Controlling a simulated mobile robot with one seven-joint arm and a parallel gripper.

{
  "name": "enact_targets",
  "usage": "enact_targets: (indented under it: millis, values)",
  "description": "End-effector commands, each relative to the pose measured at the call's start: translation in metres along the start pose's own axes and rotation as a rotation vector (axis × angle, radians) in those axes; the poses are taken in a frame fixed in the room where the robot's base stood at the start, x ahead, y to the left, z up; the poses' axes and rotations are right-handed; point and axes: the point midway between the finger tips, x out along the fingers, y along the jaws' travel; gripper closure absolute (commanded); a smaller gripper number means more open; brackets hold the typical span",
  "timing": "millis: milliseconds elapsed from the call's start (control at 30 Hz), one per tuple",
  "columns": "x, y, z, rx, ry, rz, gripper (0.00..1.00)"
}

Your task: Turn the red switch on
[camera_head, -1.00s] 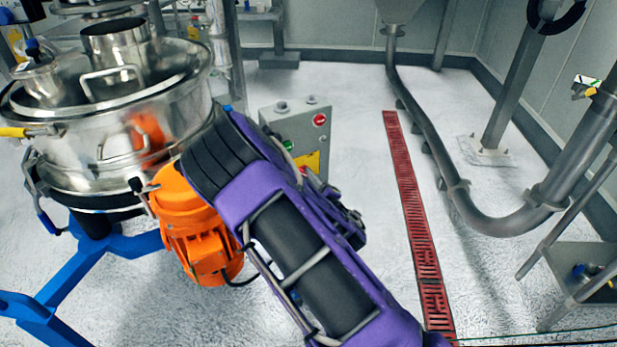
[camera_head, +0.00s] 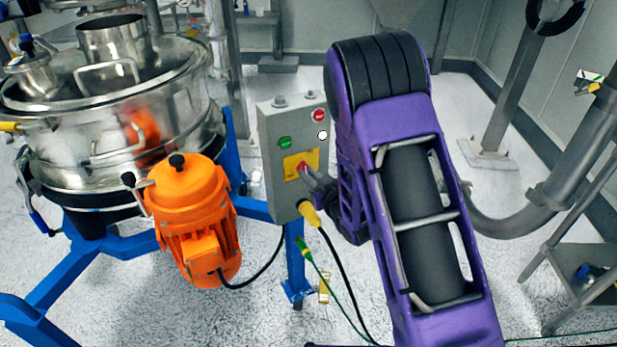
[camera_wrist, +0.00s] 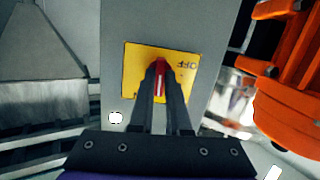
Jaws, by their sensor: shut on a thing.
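The red switch (camera_head: 303,168) sits on a yellow plate (camera_head: 292,163) on the front of a grey control box (camera_head: 275,127). In the wrist view the red switch (camera_wrist: 160,70) shows between the fingertips, in front of the yellow plate (camera_wrist: 132,72), which bears the letters "OFF" upside down. My gripper (camera_wrist: 160,82) is shut on the red switch; in the head view my gripper (camera_head: 308,173) reaches the box from the right. The fingers cover part of the switch and the plate.
A green button (camera_head: 285,143) and a red button (camera_head: 319,115) are on the same box. An orange motor (camera_head: 190,205) and a steel sifter (camera_head: 150,120) on a blue frame stand to the left. A yellow plug (camera_head: 309,214) with a cable hangs below the box.

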Motion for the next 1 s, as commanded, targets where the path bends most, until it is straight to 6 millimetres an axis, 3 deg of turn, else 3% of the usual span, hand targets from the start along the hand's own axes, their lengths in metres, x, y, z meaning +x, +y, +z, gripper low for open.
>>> enact_targets:
  millis: [733, 767, 900, 1000]
  values:
    - [-0.0002, -0.0001, 0.0012, 0.09, -0.003, -0.015, 1.0]
    - [-0.0003, -0.0001, 0.0012, 0.09, -0.003, -0.015, 0.83]
    - [-0.0002, 0.0, 0.0011, 0.089, -0.003, -0.015, 0.58]
    - [-0.0001, 0.0001, 0.0009, 0.089, -0.002, -0.015, 0.55]
